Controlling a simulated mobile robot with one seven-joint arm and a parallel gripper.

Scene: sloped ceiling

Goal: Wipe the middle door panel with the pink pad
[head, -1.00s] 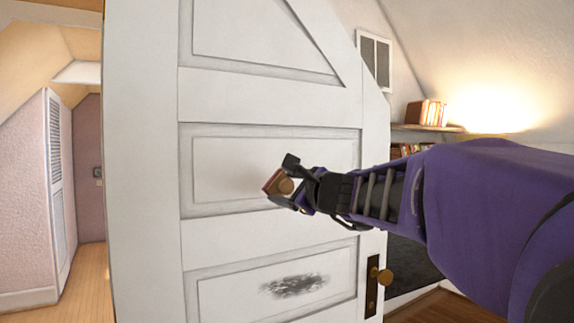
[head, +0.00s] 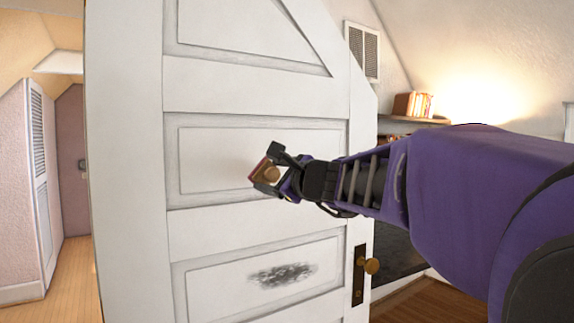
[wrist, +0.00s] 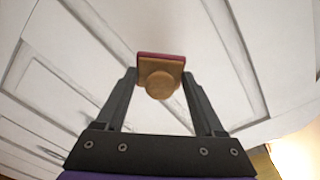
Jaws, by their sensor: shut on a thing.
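My gripper (head: 272,167) is shut on the round wooden knob of the pink pad (head: 261,168), in front of the middle door panel (head: 215,158). In the wrist view the pad (wrist: 160,57) has a tan back and a pink-red face turned to the door, and the knob sits between the two fingers (wrist: 160,88). The middle panel looks clean where it shows; the part behind my gripper is hidden. I cannot tell whether the pad touches the door. A dark smudge (head: 283,275) marks the panel below the middle one.
The white door (head: 130,200) has a brass knob (head: 371,265) at its right edge. A shelf with books (head: 412,104) and a bright glow are beyond it to the right. Open wooden floor (head: 75,270) shows at the left.

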